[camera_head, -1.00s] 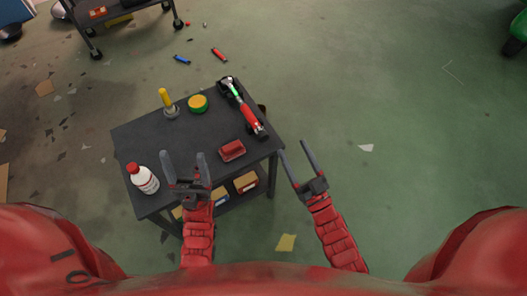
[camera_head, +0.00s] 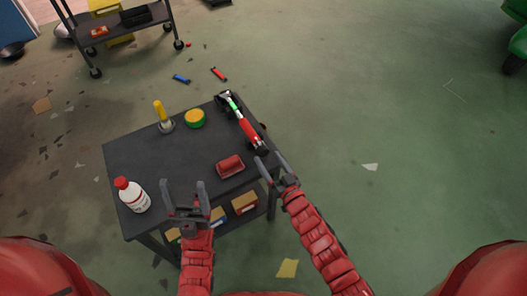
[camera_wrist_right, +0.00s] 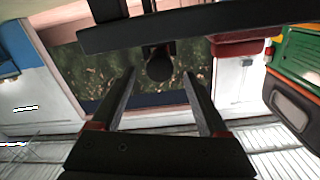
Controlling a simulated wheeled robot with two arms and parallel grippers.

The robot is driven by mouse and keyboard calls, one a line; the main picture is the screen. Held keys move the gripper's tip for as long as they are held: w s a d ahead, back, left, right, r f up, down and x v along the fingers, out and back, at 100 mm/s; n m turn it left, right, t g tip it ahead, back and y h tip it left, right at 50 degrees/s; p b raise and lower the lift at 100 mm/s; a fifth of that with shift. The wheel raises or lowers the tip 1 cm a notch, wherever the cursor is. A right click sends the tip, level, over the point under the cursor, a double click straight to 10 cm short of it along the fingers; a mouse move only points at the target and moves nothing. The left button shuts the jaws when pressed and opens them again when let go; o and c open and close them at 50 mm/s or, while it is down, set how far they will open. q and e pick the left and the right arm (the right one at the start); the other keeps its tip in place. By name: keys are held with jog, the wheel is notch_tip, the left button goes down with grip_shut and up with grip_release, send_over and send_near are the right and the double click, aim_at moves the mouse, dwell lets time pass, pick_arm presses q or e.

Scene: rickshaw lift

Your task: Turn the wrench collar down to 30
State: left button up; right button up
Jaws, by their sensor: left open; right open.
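The wrench (camera_head: 247,128) has a red handle, a bright green collar (camera_head: 232,104) and a dark head. It lies along the right side of the dark table in the head view, with dark supports near its ends. The collar's marks are too small to read. My right gripper (camera_head: 271,161) is open and empty just off the near end of the handle, at the table's right edge. In the right wrist view, a dark round end (camera_wrist_right: 160,64), probably the handle's, shows between and beyond the open fingers. My left gripper (camera_head: 185,184) is open and empty over the table's near edge.
Floor to the right is mostly clear.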

aim_at(265, 154)
jog(key=shift+x, duration=2.2)
jog(key=shift+c, duration=0.3)
grip_shut()
